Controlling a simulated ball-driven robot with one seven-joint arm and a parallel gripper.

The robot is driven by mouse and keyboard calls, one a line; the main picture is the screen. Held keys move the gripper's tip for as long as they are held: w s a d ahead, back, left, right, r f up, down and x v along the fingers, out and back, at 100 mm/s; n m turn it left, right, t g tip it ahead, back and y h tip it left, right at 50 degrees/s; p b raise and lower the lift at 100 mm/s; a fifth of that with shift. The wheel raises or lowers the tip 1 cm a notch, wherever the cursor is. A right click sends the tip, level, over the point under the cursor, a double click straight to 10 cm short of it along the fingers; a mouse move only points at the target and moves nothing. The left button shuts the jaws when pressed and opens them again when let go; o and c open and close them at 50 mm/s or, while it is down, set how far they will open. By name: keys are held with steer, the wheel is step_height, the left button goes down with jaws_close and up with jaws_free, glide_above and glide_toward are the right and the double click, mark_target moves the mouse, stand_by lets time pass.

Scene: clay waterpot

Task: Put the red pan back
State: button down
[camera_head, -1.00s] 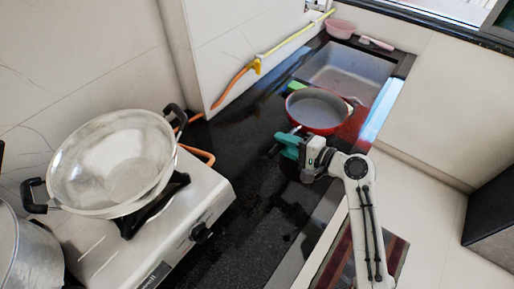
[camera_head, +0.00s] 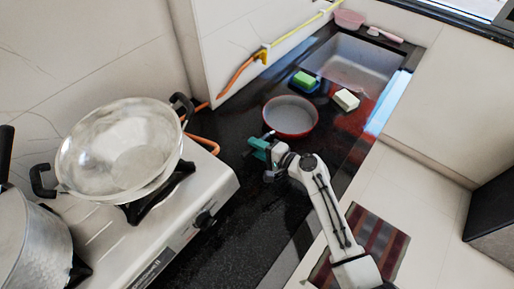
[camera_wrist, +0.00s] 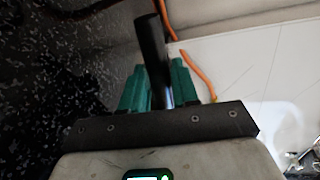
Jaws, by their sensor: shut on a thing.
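The red pan (camera_head: 291,131), red outside with a pale inside, is in the head view over the dark counter between the stove and the sink. My gripper (camera_head: 258,146) is at its near left side. In the wrist view my teal-fingered gripper (camera_wrist: 160,80) is shut on the black handle (camera_wrist: 152,50), which sticks out beyond the fingertips. The pan's bowl does not show in the wrist view. I cannot tell whether its bottom touches the counter.
A stove (camera_head: 160,240) with a large two-handled wok (camera_head: 118,150) stands left, beside a metal pot (camera_head: 32,245). A green sponge (camera_head: 304,78) and a white block (camera_head: 346,99) lie near the sink (camera_head: 352,62). The dark counter (camera_head: 225,190) right of the stove is clear.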

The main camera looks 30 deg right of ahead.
steer(key=shift+f, duration=0.1)
steer(key=c, duration=0.8)
jaws_free()
steer(key=b+v, duration=0.1)
steer(key=v, duration=1.1)
